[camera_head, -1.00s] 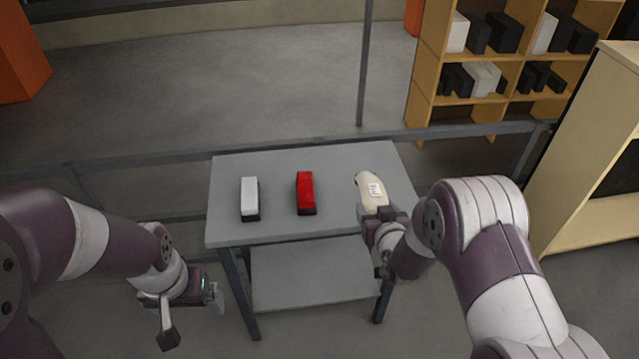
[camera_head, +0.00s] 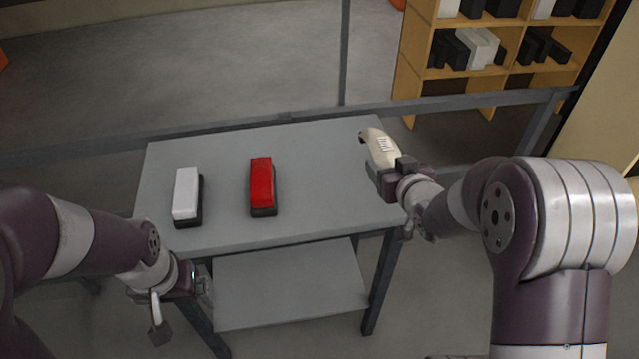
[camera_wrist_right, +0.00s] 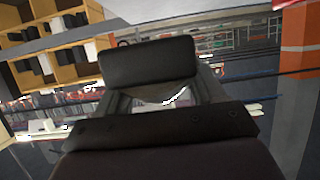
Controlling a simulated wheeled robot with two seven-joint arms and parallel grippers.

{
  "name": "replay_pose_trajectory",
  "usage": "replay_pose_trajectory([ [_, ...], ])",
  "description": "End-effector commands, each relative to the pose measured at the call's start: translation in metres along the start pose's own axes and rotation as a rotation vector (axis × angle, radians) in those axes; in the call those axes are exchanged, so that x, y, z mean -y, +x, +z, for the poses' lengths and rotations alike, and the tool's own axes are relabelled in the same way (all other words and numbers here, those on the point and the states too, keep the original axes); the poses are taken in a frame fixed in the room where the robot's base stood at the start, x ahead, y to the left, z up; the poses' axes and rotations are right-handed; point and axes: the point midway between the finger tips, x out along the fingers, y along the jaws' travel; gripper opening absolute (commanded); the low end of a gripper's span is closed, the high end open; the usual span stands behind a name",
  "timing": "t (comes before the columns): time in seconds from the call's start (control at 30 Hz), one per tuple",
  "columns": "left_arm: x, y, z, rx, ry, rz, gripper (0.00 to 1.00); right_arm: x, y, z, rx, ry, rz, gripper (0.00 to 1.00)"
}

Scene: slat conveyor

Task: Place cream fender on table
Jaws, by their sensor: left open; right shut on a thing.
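The cream fender (camera_head: 381,146) is held in my right gripper (camera_head: 384,168), at the right end of the grey table (camera_head: 215,152). I cannot tell whether it touches the tabletop. In the right wrist view the gripper (camera_wrist_right: 155,95) fills the middle and mostly hides what it holds. My left gripper (camera_head: 178,312) is open and empty, low in front of the table's left side.
A white block (camera_head: 186,192) and a red block (camera_head: 261,182), both with dark bases, stand on the table's left and middle. A metal rail (camera_head: 290,118) runs behind the table. Wooden shelves (camera_head: 415,60) stand at the back right. Tabletop between the red block and the fender is clear.

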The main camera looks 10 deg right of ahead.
Motion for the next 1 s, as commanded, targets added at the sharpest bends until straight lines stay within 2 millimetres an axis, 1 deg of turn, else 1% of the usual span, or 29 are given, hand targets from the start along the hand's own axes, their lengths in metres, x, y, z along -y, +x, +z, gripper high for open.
replay_pose_trajectory([
  [0.03, 0.0, 0.011, 0.001, 0.0, 0.0, 0.0, 0.94, 0.009, 0.018, 0.008, -0.004, -0.002, -0.007, 0.03],
  [0.1, 0.0, 0.019, 0.002, 0.0, 0.0, 0.0, 0.94, 0.017, 0.041, 0.012, -0.005, -0.002, -0.005, 0.03],
  [0.2, 0.0, 0.018, 0.002, 0.0, 0.0, 0.0, 0.94, 0.027, 0.066, 0.014, -0.001, 0.0, -0.005, 0.03],
  [0.3, 0.0, 0.018, 0.002, 0.0, 0.0, 0.0, 0.94, 0.033, 0.081, 0.016, -0.001, 0.001, -0.002, 0.03],
  [0.43, 0.0, 0.019, 0.002, 0.0, 0.0, 0.0, 0.94, 0.035, 0.09, 0.021, -0.002, 0.001, 0.0, 0.03],
  [0.6, 0.0, 0.022, 0.003, 0.0, 0.0, 0.0, 0.94, 0.035, 0.101, 0.05, 0.001, 0.001, 0.0, 0.03],
  [0.63, 0.0, 0.022, 0.003, 0.0, 0.0, 0.0, 0.94, 0.035, 0.102, 0.053, -0.001, 0.001, 0.0, 0.03],
  [0.83, 0.0, 0.022, 0.003, 0.0, 0.0, 0.0, 0.94, 0.034, 0.102, 0.053, -0.004, 0.0, 0.0, 0.03],
  [0.97, 0.0, 0.026, 0.003, 0.0, 0.0, 0.0, 0.94, 0.034, 0.104, 0.057, -0.003, 0.0, 0.0, 0.03],
  [1.0, 0.0, 0.026, 0.003, 0.0, 0.0, 0.0, 0.94, 0.034, 0.104, 0.058, 0.0, 0.001, 0.0, 0.71],
])
